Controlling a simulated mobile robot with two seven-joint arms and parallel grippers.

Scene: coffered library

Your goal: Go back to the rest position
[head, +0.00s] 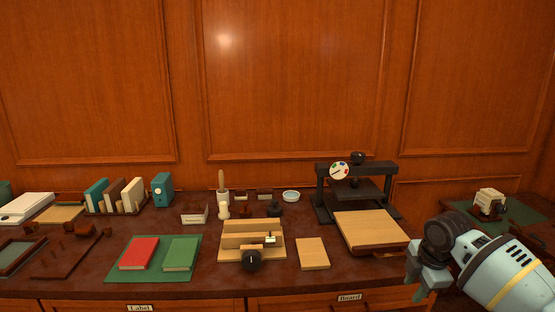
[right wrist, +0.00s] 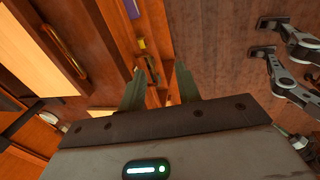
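My right gripper (head: 420,276) is at the lower right of the head view, in front of the desk's right end and pointing down. In the right wrist view its two pale green fingers (right wrist: 159,88) are apart with nothing between them. Beyond them are drawer fronts and a brown floor. My left gripper does not show in the head view.
The desk carries a press (head: 358,190) with a wooden board (head: 372,230), close to my right arm. A wooden jig (head: 251,243), a green mat (head: 116,270) with red and green books, and a row of books (head: 114,196) stand further left.

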